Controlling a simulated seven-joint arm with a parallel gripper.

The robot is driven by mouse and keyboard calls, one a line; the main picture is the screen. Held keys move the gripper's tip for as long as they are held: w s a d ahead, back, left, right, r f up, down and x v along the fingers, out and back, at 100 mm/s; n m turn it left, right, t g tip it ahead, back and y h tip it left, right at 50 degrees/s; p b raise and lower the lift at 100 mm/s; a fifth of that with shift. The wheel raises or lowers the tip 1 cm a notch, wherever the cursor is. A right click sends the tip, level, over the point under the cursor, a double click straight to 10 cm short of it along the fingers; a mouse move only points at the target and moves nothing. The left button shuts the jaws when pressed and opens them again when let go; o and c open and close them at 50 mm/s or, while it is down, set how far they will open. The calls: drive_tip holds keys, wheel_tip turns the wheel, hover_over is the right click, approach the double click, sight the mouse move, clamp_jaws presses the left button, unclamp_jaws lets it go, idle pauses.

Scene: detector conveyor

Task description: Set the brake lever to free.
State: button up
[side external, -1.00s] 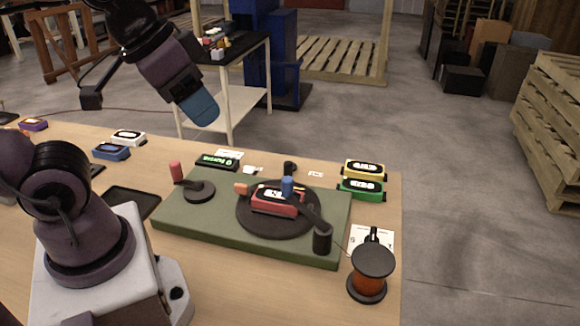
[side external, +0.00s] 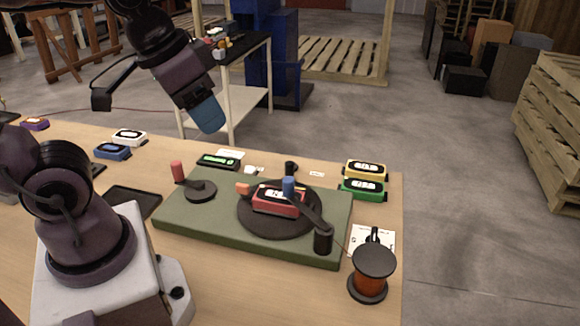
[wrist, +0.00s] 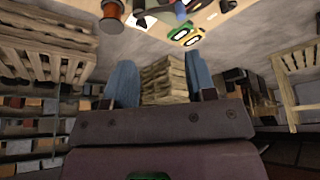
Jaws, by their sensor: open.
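A green board (side external: 185,222) on the table carries the levers. A lever with a red upright handle (side external: 177,170) stands on a round black base at the board's left. A black arm with a blue knob (side external: 288,187) reaches from a black post (side external: 323,239) over a dark turntable (side external: 248,220). An orange knob (side external: 242,189) sits at the turntable's left edge. No readable label tells which one is the brake lever. My gripper (side external: 208,117) is high behind the board, apart from everything. In the wrist view its two blue fingers (wrist: 160,82) are spread and empty.
A red device (side external: 277,202) sits on the turntable. Yellow (side external: 365,169) and green (side external: 362,186) devices lie beyond the board's right corner. A copper-coloured spool (side external: 369,280) stands front right. A device with a green-lit display (side external: 217,162) lies behind the board. Air above the board is free.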

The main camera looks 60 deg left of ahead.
drive_tip(key=w+a+f+n+g, duration=0.25)
drive_tip(key=w+a+f, duration=0.2)
drive_tip(key=w, duration=0.45)
drive_tip(key=m+g, duration=0.2)
drive_tip(key=m, duration=0.4)
hover_over(289, 163)
drive_tip(key=shift+f, duration=7.6)
drive_tip(key=shift+n, duration=0.25)
wheel_tip(289, 163, down, 12)
drive_tip(key=shift+w+a+r, duration=0.1)
drive_tip(key=c, duration=0.9)
